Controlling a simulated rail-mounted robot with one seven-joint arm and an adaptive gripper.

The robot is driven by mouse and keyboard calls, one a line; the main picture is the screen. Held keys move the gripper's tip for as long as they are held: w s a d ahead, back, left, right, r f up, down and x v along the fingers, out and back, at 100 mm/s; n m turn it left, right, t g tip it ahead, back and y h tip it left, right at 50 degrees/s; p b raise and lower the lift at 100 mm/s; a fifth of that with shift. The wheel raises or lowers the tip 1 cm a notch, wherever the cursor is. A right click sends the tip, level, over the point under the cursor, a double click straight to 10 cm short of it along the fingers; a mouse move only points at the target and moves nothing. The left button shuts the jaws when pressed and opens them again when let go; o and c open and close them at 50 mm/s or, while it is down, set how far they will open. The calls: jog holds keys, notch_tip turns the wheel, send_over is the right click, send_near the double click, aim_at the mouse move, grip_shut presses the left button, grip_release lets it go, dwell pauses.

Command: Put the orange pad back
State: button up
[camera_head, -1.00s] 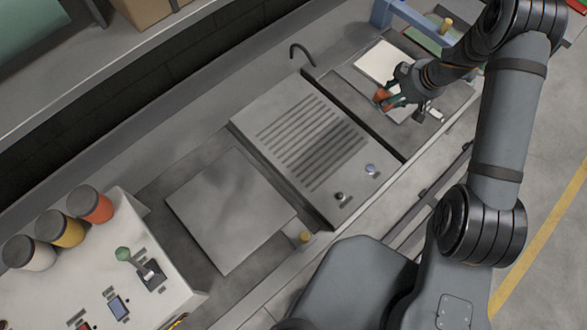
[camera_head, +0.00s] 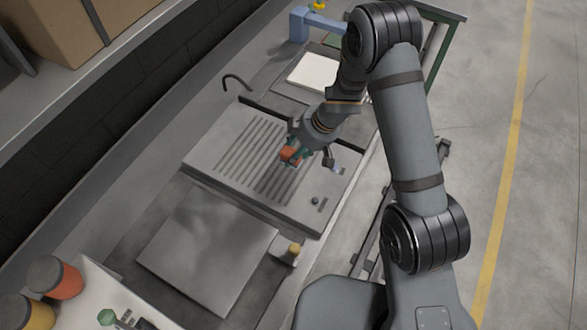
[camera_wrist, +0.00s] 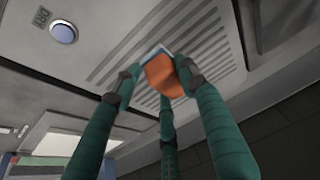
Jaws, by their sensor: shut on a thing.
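The orange pad (camera_head: 289,155) is held in my gripper (camera_head: 295,150) above the slotted grey panel (camera_head: 232,168), near its right part. In the wrist view the orange pad (camera_wrist: 163,76) sits between the green fingers of my gripper (camera_wrist: 158,82), which are shut on it. A light bluish edge shows along the pad. The slotted panel (camera_wrist: 205,30) lies beyond the pad there. I cannot tell how large the gap between pad and panel is.
A white sheet (camera_head: 314,73) and a blue bracket (camera_head: 299,24) are at the back right. Orange and yellow round containers (camera_head: 54,279) stand at lower left. A bent hook (camera_head: 236,81) rises behind the panel.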

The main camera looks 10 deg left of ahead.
jog(key=shift+s+a+f, duration=0.2)
jog(key=shift+s+f, duration=0.05)
jog(key=shift+s, duration=0.05)
jog(key=shift+f+b, duration=0.25)
jog(key=shift+b, duration=0.05)
jog(key=shift+f+b, duration=0.9)
jog(key=shift+f, duration=0.8)
jog(key=shift+f, duration=0.15)
jog(key=o, duration=1.1)
jog(key=shift+r, duration=0.45)
jog(key=p+v, duration=0.5)
jog(key=v, duration=0.6)
jog(key=shift+r+p, duration=0.25)
jog(key=shift+p, duration=0.15)
